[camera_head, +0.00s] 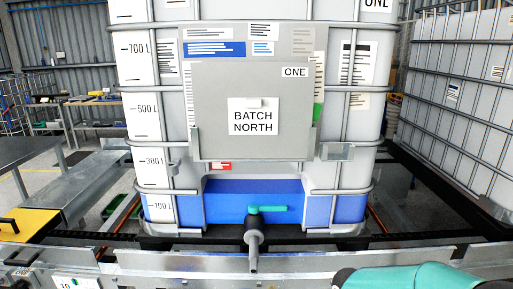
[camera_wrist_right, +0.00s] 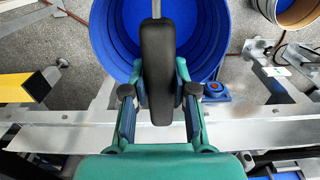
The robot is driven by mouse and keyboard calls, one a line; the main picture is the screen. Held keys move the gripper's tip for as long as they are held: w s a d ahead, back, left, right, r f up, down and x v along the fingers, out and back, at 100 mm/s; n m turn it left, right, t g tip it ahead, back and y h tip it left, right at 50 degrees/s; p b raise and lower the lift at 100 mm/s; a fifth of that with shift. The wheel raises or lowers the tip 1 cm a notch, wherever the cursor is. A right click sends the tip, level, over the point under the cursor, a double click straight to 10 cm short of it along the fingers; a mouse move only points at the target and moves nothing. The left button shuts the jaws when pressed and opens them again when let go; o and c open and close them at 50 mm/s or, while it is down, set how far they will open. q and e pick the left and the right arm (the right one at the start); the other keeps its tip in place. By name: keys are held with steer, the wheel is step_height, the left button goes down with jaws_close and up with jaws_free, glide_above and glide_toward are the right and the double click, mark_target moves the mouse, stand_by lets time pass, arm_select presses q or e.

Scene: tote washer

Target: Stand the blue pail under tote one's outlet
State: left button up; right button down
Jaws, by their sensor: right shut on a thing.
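Tote one (camera_head: 255,183), labelled ONE and BATCH NORTH, stands in its cage in the head view. Its outlet (camera_head: 253,262) points down at the front, below a valve with a teal lever (camera_head: 268,208). In the right wrist view the blue pail (camera_wrist_right: 108,45) is seen from above, its inside blue and looking empty. My right gripper (camera_wrist_right: 158,92) is shut on the black grip (camera_wrist_right: 158,60) of what looks like the pail's handle. The pail is not visible in the head view, so its place relative to the outlet cannot be told. My left gripper is not in view.
A metal rail (camera_head: 330,262) runs across below the tote, and also crosses the right wrist view (camera_wrist_right: 265,133). Another caged tote (camera_head: 460,95) stands at right. A yellow-topped part (camera_head: 28,223) is at left. Another round container (camera_wrist_right: 297,14) is at the wrist view's top right.

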step_height(320, 180, down, 46)
steer(key=b, duration=4.5)
steer(key=shift+b, duration=0.35)
